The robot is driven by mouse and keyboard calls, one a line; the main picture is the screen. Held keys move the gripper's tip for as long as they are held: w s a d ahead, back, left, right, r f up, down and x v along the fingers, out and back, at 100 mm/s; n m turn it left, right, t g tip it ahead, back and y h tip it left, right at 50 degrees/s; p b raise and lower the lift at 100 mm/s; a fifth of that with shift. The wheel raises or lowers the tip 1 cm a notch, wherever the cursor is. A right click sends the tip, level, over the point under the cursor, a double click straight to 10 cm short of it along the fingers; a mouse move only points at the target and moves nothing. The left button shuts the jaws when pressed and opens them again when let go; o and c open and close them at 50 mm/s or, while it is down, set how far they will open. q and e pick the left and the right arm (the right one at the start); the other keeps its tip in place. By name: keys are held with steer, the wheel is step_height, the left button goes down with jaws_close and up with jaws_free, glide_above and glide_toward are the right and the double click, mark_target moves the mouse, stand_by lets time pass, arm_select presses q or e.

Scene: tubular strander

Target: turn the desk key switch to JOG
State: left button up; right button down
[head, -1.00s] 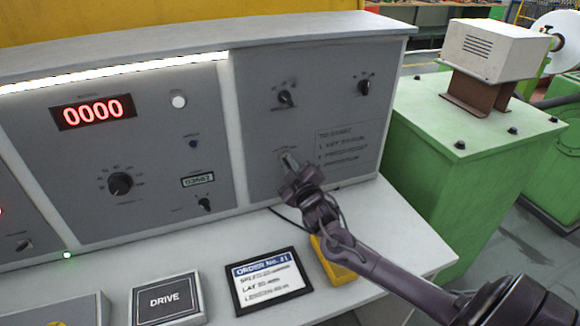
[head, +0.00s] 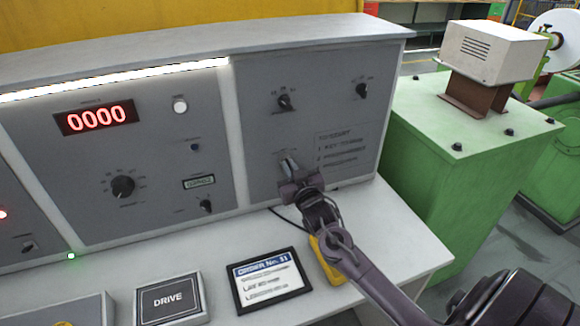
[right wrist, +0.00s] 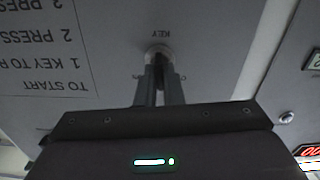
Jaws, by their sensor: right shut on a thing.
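The key switch (right wrist: 158,52) is on the grey desk panel, with the word KEY printed beside it, upside down in the right wrist view. My right gripper (right wrist: 159,92) is shut on its key, with the two fingers close together at the round switch collar. My left gripper is not in view.
Two black knobs (head: 284,102) (head: 362,90) sit above on the same panel, beside printed start instructions (head: 350,150). On the desk top lie an order display (head: 266,281), a DRIVE box (head: 170,299) and a yellow object (head: 327,262) under my arm. A green machine housing (head: 440,170) stands at right.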

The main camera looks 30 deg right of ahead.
steer(key=shift+m, duration=0.7)
steer(key=c, duration=1.6)
jaws_free()
steer(key=shift+o, duration=0.2)
steer(key=shift+s, duration=0.1)
steer(key=b+v, duration=0.1)
steer(key=v, duration=0.6)
steer(key=shift+s+b, duration=0.35)
steer(key=shift+b, duration=0.05)
steer(key=shift+a, duration=0.1)
